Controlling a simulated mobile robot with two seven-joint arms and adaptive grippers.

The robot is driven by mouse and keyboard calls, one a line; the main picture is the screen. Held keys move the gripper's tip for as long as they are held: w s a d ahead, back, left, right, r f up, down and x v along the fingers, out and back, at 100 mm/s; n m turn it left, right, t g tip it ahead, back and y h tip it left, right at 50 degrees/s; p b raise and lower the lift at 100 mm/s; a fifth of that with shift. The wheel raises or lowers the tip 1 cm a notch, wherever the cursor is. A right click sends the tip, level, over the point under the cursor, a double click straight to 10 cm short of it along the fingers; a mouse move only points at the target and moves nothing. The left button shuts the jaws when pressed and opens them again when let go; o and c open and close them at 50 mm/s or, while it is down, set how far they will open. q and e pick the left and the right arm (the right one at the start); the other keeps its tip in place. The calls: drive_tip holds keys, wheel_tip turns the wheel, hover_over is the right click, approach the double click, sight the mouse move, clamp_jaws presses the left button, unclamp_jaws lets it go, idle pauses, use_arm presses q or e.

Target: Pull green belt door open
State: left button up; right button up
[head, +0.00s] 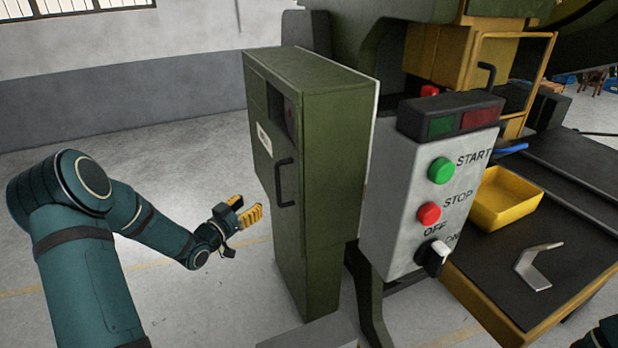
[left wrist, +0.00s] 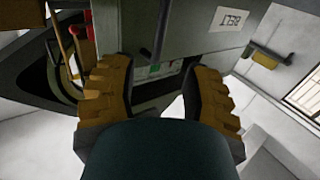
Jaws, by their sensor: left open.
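The green belt door (head: 262,185) is the front of a tall green cabinet and looks shut. It has a black bar handle (head: 285,183) at its right side and a white label (head: 264,139). My left gripper (head: 247,214) is open and empty, just left of the door at about the handle's lower end. In the left wrist view the yellow fingers of my left gripper (left wrist: 160,95) stand apart. The dark handle (left wrist: 161,30) shows beyond the gap between them, not touched, and the label (left wrist: 229,19) reads BELT. My right gripper is out of view.
A grey control box (head: 400,190) with START and STOP buttons stands right of the cabinet. A yellow tray (head: 505,198) and a bent metal piece (head: 538,266) lie on the dark machine table (head: 480,285). The floor left of the cabinet is clear.

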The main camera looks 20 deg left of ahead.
sight(276, 181)
use_arm(q)
drive_tip(key=w, duration=0.4)
drive_tip(key=w+d+b, duration=0.1)
drive_tip(key=w, duration=0.9)
drive_tip(key=shift+d+r, duration=0.25)
drive_tip(key=shift+s, duration=0.1)
clamp_jaws()
